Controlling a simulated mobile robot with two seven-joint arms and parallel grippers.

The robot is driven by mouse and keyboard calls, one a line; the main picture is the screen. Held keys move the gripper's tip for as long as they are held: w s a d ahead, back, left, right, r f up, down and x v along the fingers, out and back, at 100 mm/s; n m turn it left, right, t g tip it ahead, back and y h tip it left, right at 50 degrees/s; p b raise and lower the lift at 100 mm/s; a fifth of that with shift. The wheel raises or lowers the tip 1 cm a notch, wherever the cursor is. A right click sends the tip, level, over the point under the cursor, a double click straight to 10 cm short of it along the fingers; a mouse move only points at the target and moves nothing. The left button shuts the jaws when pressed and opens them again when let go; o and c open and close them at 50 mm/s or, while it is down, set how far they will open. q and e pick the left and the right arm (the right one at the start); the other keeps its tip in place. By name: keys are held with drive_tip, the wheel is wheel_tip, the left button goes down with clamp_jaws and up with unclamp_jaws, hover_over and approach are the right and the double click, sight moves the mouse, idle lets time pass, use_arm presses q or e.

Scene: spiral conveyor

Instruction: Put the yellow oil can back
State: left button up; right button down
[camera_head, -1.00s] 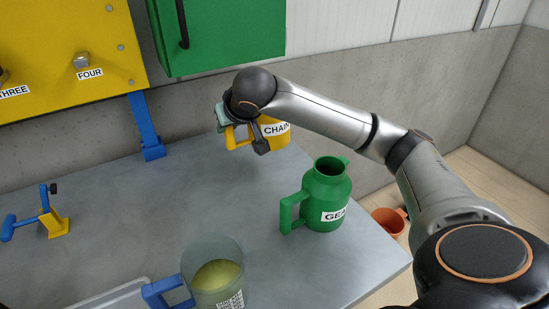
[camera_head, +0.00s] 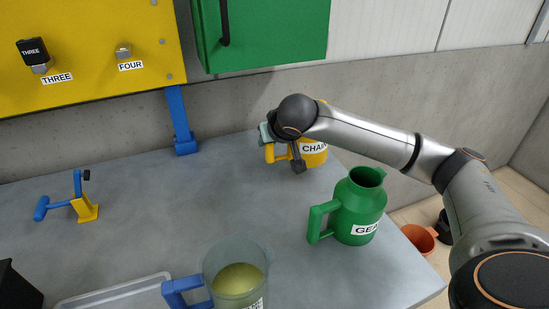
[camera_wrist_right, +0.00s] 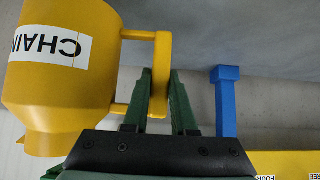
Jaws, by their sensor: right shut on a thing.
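The yellow oil can (camera_head: 317,157), labelled CHAIN, is upright at the back right of the grey bench, close to the wall. I cannot tell whether its base, partly hidden by my arm, touches the bench. My right gripper (camera_head: 284,150) is at its left side, shut on its handle. In the right wrist view the can (camera_wrist_right: 58,90) fills the left side, and its handle (camera_wrist_right: 161,75) lies between the green fingers (camera_wrist_right: 158,100). My left gripper is not in view.
A green GEAR can (camera_head: 357,212) stands in front of the yellow can. A clear jug (camera_head: 237,262) stands at the bench front. A blue bracket (camera_head: 180,120) is on the wall side, left of my gripper. The bench middle is clear.

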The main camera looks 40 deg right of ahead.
sight(271, 155)
drive_tip(key=shift+s+f, duration=0.1)
drive_tip(key=shift+f, duration=2.2)
drive_tip(key=c, duration=1)
unclamp_jaws()
drive_tip(key=shift+f, duration=0.2)
drive_tip(key=shift+c, duration=0.2)
drive_tip(key=o, duration=0.3)
drive_tip(key=shift+r, duration=0.15)
